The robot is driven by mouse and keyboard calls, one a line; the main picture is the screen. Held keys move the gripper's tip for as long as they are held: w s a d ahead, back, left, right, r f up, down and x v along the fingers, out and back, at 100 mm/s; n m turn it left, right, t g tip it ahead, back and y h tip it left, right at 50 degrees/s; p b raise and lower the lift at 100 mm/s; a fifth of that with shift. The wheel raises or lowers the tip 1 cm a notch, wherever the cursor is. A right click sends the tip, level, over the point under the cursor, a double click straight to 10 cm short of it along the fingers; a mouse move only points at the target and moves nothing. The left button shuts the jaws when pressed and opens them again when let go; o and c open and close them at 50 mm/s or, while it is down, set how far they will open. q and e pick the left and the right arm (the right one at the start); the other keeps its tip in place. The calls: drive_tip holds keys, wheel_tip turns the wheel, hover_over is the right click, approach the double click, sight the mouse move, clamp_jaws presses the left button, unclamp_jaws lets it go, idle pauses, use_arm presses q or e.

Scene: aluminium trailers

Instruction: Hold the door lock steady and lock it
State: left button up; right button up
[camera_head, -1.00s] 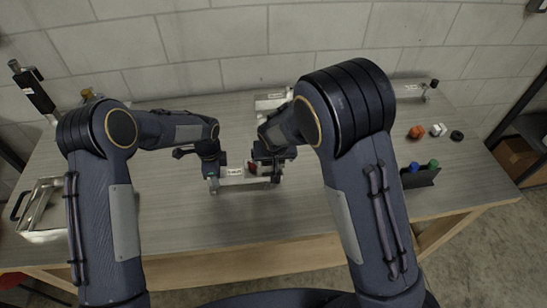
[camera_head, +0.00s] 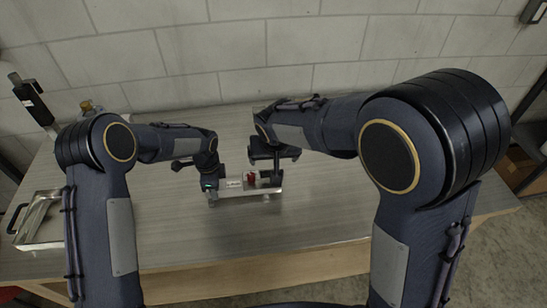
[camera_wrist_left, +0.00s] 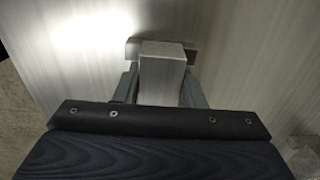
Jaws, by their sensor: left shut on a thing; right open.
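The door lock (camera_head: 232,194) is a pale metal bar with a small label, lying on the table in the head view. A red piece (camera_head: 252,180) stands on its right half, beside a dark upright part near the right end. My left gripper (camera_head: 211,191) is at the bar's left end. In the left wrist view its two fingers (camera_wrist_left: 163,88) are shut around the lock's metal end block (camera_wrist_left: 162,57). My right gripper (camera_head: 274,163) is open, above and slightly behind the lock's right end, apparently empty. Its fingertips are small and dark here.
The grey table (camera_head: 200,238) is clear in front of the lock. A metal tray (camera_head: 40,222) sits at the far left, and a black upright device (camera_head: 34,102) stands at the back left.

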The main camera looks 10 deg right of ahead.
use_arm(q)
drive_tip(key=o, duration=1.3)
